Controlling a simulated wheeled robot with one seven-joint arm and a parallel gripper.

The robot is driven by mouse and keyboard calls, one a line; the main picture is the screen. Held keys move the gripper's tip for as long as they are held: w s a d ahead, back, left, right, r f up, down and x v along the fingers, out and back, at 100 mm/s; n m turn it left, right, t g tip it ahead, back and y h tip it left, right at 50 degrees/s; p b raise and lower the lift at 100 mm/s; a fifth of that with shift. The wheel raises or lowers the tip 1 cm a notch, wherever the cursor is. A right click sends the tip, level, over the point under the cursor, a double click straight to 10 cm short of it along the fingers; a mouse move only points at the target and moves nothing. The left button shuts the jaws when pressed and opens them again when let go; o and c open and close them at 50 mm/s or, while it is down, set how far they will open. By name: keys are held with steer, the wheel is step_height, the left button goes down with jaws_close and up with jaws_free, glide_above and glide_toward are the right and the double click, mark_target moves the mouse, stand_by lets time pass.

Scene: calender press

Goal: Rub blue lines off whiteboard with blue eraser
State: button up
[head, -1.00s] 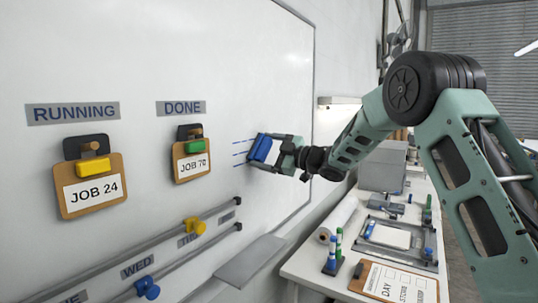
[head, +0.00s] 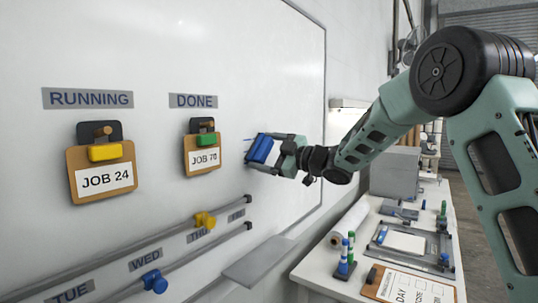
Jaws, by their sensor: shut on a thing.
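My gripper (head: 283,153) is shut on the blue eraser (head: 261,149) and holds it at the whiteboard (head: 270,60), right of the DONE clipboard. The eraser appears to be against the board's face, though its contact side is hidden. Short bits of blue lines (head: 246,142) show at the eraser's left edge. Any part of the lines behind the eraser and gripper is hidden.
Two clipboards, JOB 24 (head: 102,178) and JOB 70 (head: 204,157), hang left of the eraser. Rails with a yellow knob (head: 204,220) and a blue knob (head: 155,281) run below. A bench (head: 330,277) with markers and a clipboard stands right.

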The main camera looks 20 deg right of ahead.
mark_target(240, 152)
steer(key=shift+s+a+b, duration=0.8)
steer(key=shift+s+a, duration=0.15)
steer(key=shift+a, duration=0.2)
steer(key=shift+s+a+b, duration=0.45)
steer(key=shift+a+b, duration=0.05)
steer(key=shift+a, duration=0.2)
steer(key=shift+s+a+b, duration=0.4)
steer(key=shift+a+b, duration=0.1)
steer(key=shift+a, duration=0.15)
steer(key=shift+r+p, duration=0.75)
steer(key=shift+r, duration=0.25)
steer(key=w+d+p, duration=0.4)
steer(key=w+d, duration=0.4)
steer(key=d, duration=0.2)
steer(key=shift+d, duration=0.4)
steer(key=shift+r+b+v, duration=0.15)
steer(key=shift+b+v, duration=0.4)
steer(key=shift+v, duration=0.9)
steer(key=shift+r+b+v, duration=0.1)
steer(key=shift+b+v, duration=0.4)
steer(key=shift+v, duration=1)
